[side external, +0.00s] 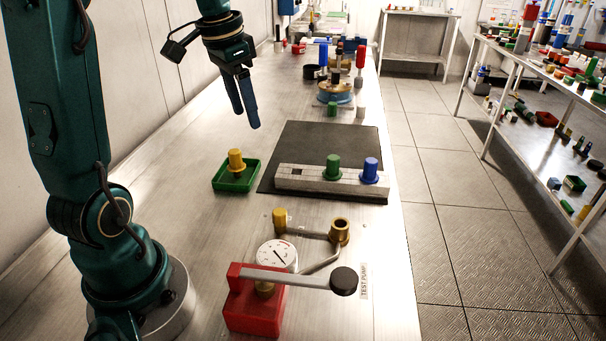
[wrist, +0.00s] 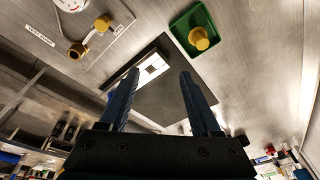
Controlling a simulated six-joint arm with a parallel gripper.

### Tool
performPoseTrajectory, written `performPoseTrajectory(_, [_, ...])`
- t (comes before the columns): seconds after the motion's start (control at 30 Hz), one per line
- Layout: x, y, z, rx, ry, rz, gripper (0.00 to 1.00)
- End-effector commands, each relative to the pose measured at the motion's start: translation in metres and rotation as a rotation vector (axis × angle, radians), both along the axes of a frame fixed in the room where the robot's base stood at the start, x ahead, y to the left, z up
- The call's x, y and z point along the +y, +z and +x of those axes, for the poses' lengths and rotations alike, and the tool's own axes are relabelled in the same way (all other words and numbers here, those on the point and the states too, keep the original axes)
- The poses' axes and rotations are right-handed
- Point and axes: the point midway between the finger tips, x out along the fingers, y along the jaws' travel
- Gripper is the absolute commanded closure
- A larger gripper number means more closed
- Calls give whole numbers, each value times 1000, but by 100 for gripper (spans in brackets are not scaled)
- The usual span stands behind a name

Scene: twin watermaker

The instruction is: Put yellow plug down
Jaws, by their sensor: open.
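The yellow plug (side external: 236,160) stands upright in a small green tray (side external: 221,184) on the bench, left of the dark mat. In the wrist view the yellow plug (wrist: 199,38) sits in the green tray (wrist: 180,27) near the top, beyond my fingers. My gripper (side external: 246,108) is in the air above the bench, higher than the tray and apart from it. Its two blue fingers (wrist: 155,95) are spread, with nothing between them in the wrist view.
A grey block (side external: 310,181) with a green plug (side external: 333,167) and a blue plug (side external: 370,171) lies on the dark mat (side external: 330,145). A red test pump (side external: 252,306) with a gauge and lever stands in front. Coloured parts stand farther back. Bare bench surrounds the tray.

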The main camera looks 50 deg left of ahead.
Motion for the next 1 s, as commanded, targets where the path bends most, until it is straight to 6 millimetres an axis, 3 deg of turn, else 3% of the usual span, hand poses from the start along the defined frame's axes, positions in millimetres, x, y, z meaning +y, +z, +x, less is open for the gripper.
performPoseTrajectory(0.03, [-25, 5, -5, -26, -14, 12, 36])
performPoseTrajectory(0.2, [-90, 6, -31, -116, -17, 21, 36])
performPoseTrajectory(0.4, [-142, -9, -72, -224, -22, -10, 36])
performPoseTrajectory(0.63, [-165, -27, -100, -289, -21, -55, 36])
performPoseTrajectory(1.0, [-167, -30, -103, -295, -18, -62, 36])
